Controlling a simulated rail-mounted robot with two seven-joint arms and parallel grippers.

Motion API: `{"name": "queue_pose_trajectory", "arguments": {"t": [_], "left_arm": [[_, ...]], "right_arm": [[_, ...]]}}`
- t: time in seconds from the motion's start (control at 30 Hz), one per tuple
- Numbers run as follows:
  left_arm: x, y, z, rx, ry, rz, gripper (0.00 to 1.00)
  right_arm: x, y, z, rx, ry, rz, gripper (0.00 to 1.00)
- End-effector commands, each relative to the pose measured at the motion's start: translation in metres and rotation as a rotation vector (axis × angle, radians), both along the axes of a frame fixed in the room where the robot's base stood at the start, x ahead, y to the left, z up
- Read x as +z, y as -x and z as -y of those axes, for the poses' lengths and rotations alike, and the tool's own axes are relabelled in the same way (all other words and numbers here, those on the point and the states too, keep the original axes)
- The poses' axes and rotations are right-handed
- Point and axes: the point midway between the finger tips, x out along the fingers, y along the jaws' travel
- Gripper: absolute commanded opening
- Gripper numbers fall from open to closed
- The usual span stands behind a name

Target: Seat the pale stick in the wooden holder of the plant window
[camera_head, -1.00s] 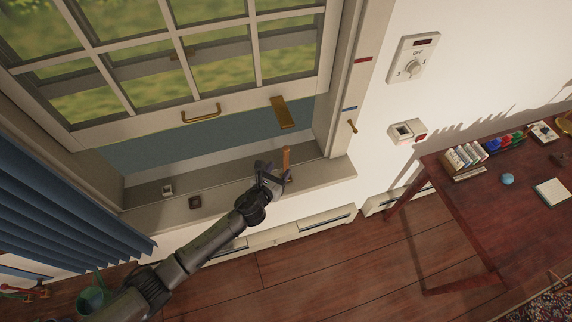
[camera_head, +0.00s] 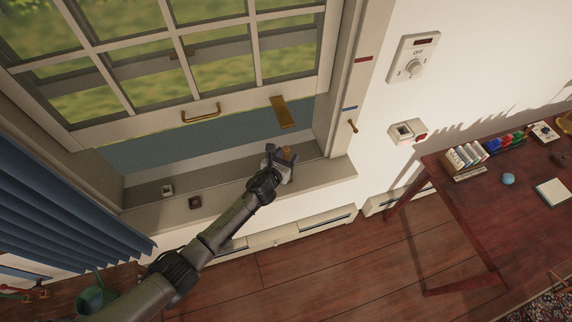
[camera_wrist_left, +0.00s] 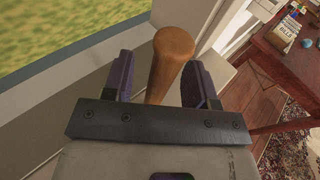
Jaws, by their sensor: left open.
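The stick (camera_head: 288,154) looks orange-brown and stands upright near the right end of the window sill. In the left wrist view the stick (camera_wrist_left: 170,58) rises between the two fingers of my left gripper (camera_wrist_left: 160,82), with gaps visible at its sides. My left gripper (camera_head: 279,158) is open around it in the head view and hides its lower part. A small brown block with a dark opening, seemingly the wooden holder (camera_head: 195,202), sits on the sill to the left. My right gripper is not in view.
A blue blind (camera_head: 60,205) hangs left. A red-brown desk (camera_head: 480,205) stands right.

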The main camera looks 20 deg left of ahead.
Motion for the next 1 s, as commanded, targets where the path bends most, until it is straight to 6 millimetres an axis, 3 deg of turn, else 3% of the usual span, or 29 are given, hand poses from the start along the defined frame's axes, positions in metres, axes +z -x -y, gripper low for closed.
{"name": "queue_pose_trajectory", "arguments": {"t": [0.13, 0.67, 1.0], "left_arm": [[0.0000, 0.0002, 0.0000, 0.000, 0.000, 0.000, 0.51], [-0.0002, 0.0005, -0.0002, 0.000, -0.001, -0.001, 0.01], [0.0002, 0.0005, -0.0002, 0.000, -0.001, 0.000, 0.00]], "right_arm": [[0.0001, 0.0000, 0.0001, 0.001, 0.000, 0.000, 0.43], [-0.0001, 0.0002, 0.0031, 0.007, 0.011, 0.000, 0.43], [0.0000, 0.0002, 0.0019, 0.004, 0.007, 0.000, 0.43]]}}
